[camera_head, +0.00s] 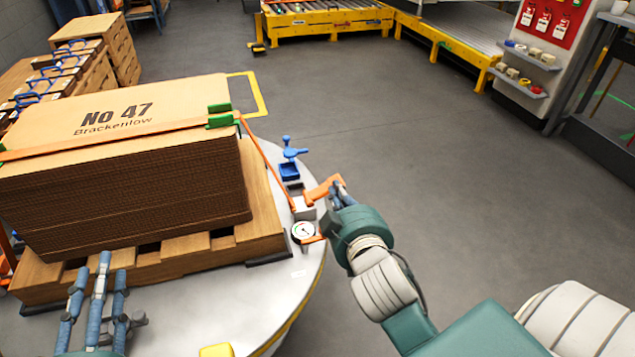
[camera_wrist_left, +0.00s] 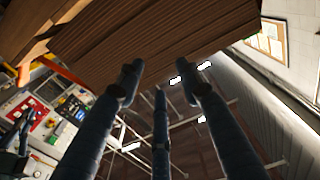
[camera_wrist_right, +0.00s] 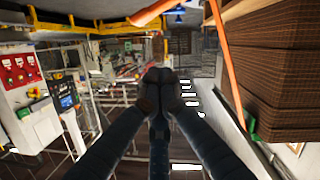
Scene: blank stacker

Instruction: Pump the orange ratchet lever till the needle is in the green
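The orange ratchet lever (camera_head: 322,189) sticks out at the right edge of the round turntable, beside the grey ratchet block (camera_head: 304,208). My right gripper (camera_head: 338,190) is at the lever's outer end. In the right wrist view its fingertips (camera_wrist_right: 165,76) are together with nothing visible between them, and an orange part (camera_wrist_right: 155,12) shows beyond them; contact is unclear. The round white gauge (camera_head: 303,231) sits just below the block; its needle is too small to read against any green zone. My left gripper (camera_head: 101,290) has its fingers spread and empty, in front of the pallet.
A strapped cardboard stack (camera_head: 125,185) stands on a wooden pallet (camera_head: 180,249) on the turntable (camera_head: 225,309). The orange strap (camera_head: 263,155) runs down to the ratchet. A blue clamp-like part (camera_head: 290,160) is behind the lever. The floor to the right is open.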

